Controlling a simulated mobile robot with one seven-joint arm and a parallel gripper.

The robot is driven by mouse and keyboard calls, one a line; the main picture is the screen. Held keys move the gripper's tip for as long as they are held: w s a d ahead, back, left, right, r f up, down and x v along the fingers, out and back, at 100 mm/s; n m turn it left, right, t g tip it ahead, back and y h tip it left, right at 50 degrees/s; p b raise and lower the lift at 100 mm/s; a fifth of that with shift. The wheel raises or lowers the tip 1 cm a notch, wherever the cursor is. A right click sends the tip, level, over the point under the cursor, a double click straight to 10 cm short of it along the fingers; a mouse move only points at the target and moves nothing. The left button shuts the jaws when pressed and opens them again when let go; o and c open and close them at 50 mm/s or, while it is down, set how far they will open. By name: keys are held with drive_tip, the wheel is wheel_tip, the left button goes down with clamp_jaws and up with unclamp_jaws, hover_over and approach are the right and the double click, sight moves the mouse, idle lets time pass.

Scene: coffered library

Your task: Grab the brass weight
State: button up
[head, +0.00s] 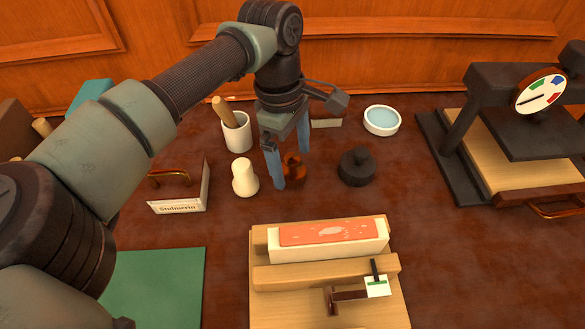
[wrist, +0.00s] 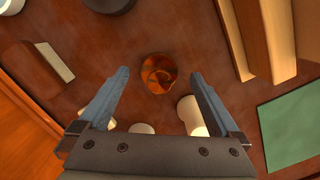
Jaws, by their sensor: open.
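The brass weight (head: 293,168) is a small, shiny orange-brown piece on the dark reddish tabletop. In the head view it shows between the blue fingers of my gripper (head: 292,166), partly hidden by them. In the wrist view the weight (wrist: 158,74) appears round, with a ring-like top, centred between the fingertips of my open gripper (wrist: 160,75). A gap shows on both sides of it and the jaws hold nothing. I cannot tell exactly how far the fingertips are above the table.
A cream pestle-like piece (head: 244,179) stands close left of the weight, and a black lidded round piece (head: 357,168) right. A white cup (head: 236,134) and a water bowl (head: 381,121) are behind. A wooden sewing frame (head: 267,309) is in front, a black press (head: 451,135) far right.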

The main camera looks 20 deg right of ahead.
drive_tip(key=shift+f, duration=0.7)
drive_tip(key=shift+c, duration=0.3)
drive_tip(key=shift+r, duration=0.15)
clamp_jaws()
